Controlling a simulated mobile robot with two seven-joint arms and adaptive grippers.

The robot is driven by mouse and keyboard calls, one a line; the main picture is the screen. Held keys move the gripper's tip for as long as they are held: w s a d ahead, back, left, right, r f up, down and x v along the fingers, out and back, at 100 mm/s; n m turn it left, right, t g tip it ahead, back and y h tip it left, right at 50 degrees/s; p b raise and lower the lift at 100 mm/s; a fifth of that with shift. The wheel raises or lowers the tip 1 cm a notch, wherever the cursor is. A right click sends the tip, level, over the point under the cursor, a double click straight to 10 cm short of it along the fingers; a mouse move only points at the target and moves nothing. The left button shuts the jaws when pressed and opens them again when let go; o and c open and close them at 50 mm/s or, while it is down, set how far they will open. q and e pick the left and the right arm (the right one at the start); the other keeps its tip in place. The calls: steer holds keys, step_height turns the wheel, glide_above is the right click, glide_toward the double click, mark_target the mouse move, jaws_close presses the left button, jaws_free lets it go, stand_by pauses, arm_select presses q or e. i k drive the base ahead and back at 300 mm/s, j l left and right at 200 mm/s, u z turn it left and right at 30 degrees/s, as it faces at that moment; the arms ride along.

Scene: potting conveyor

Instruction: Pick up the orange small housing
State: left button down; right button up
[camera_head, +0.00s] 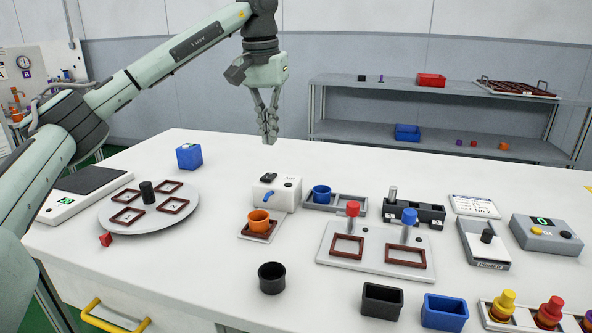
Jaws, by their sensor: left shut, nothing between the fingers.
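An orange round cup-like housing (259,221) stands upright, open end up, in a brown square frame on a pale plate, in front of a small white device (277,190) with a blue lever. It shows fully, with nothing in front of it. My left gripper (269,138) hangs fingers down behind and above it in the picture, apart from it. Its fingers are shut and empty. A small orange piece (503,146) also lies on the back shelf, too small to make out. My right gripper is not in view.
Left on the white table (205,270) stands a round turntable (185,213) with brown frames, near a blue cube (189,156). A black cup (271,277) stands in front. Right are a two-post fixture (386,264), black and blue bins, and bottles.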

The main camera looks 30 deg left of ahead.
mark_target(258, 220)
steer(key=k+l, duration=1.2)
steer(key=k, duration=0.1)
